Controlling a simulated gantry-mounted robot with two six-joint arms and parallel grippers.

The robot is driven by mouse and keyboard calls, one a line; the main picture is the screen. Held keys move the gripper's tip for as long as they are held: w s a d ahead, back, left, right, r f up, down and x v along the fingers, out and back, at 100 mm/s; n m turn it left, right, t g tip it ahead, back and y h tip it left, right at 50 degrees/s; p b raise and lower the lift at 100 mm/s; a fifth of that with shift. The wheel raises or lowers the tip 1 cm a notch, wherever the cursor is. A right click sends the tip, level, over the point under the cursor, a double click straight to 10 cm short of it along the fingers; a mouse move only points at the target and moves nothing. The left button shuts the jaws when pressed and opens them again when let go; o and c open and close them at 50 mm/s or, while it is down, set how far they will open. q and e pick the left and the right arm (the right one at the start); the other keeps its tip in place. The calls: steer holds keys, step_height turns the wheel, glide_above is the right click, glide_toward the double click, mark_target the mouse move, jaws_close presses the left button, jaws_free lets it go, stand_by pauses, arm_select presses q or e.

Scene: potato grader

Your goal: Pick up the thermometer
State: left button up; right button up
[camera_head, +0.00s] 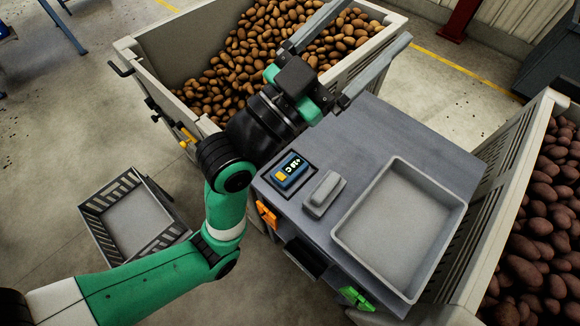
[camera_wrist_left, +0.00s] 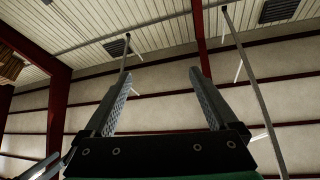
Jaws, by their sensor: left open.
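The thermometer (camera_head: 290,172) appears to be the small blue device with a lit display and a yellow-orange patch. It lies on a dark pad at the left part of the grey worktable (camera_head: 410,140). My left gripper (camera_head: 378,22) is open, its two long grey fingers spread and pointing up and right over the rim of the potato crate. It is well apart from the thermometer, with the wrist above and left of it in the picture. In the left wrist view the open fingers (camera_wrist_left: 161,78) have nothing between them, only wall and roof behind. My right gripper is not seen.
A grey block (camera_head: 324,194) lies just right of the thermometer, then an empty shallow tray (camera_head: 455,222). Potato crates stand behind (camera_head: 150,52) and at right (camera_head: 500,190). An empty slatted crate (camera_head: 105,187) is on the floor. Orange (camera_head: 267,214) and green (camera_head: 356,298) items hang at the table's front.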

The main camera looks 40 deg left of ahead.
arm_select(q)
steer(key=w+a+f+n+g+y+p, duration=0.1)
steer(key=a+f+g+p, duration=0.1)
steer(key=f, duration=0.6)
steer(key=w+a+f+g+y+p, duration=0.1)
steer(key=a+f+g+p, duration=0.15)
steer(key=f, duration=0.55)
steer(key=n+g+y+p, duration=0.2)
steer(key=n+g+p, duration=0.25)
steer(key=g, duration=0.25)
glide_toward(289, 169)
steer(key=shift+t, duration=0.25)
steer(key=x, duration=0.2)
steer(key=f+b+x, duration=0.1)
steer(key=x, duration=0.2)
steer(key=shift+s, duration=0.1)
steer(key=b+x, duration=0.2)
steer(key=x, duration=0.3)
steer(key=shift+r, duration=0.15)
steer(key=c, duration=1.3)
steer(key=shift+o, duration=0.2)
steer(key=shift+r, duration=0.1)
